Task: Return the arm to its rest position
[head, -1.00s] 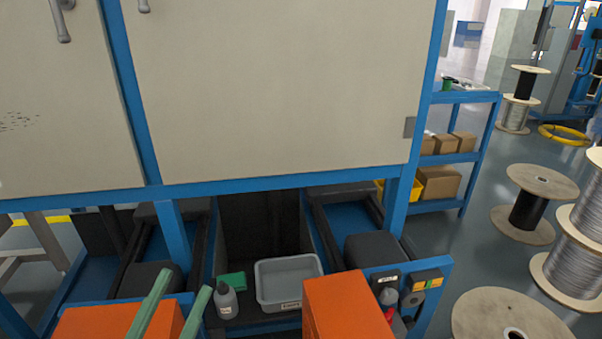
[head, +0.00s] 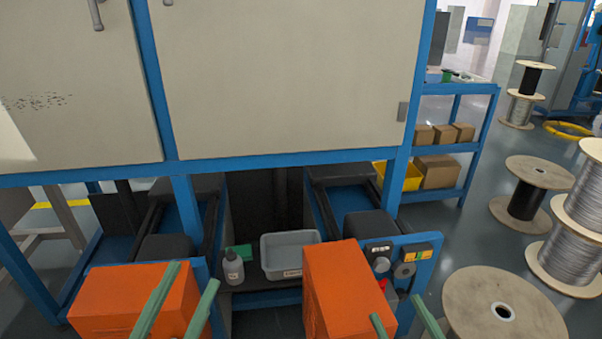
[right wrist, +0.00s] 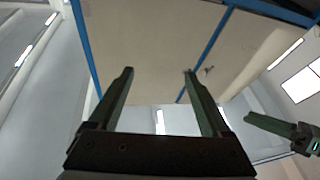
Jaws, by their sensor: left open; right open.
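My left gripper (head: 188,282) shows at the lower left of the head view as two green fingers, open and empty, in front of the left orange block (head: 100,300). My right gripper (head: 398,318) shows at the bottom edge, to the right of the right orange block (head: 340,285); only its fingertips are in view. In the right wrist view its two fingers (right wrist: 160,75) stand wide apart with nothing between them, tilted up toward the beige cabinet panel. A green finger of my other gripper (right wrist: 270,124) shows at the right of that view.
A large beige cabinet (head: 290,80) with a blue frame stands ahead. Below it are a grey bin (head: 290,256), a bottle (head: 233,268) and a green cloth (head: 243,251). A blue shelf cart (head: 450,148) and cable spools (head: 527,190) stand at the right on open floor.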

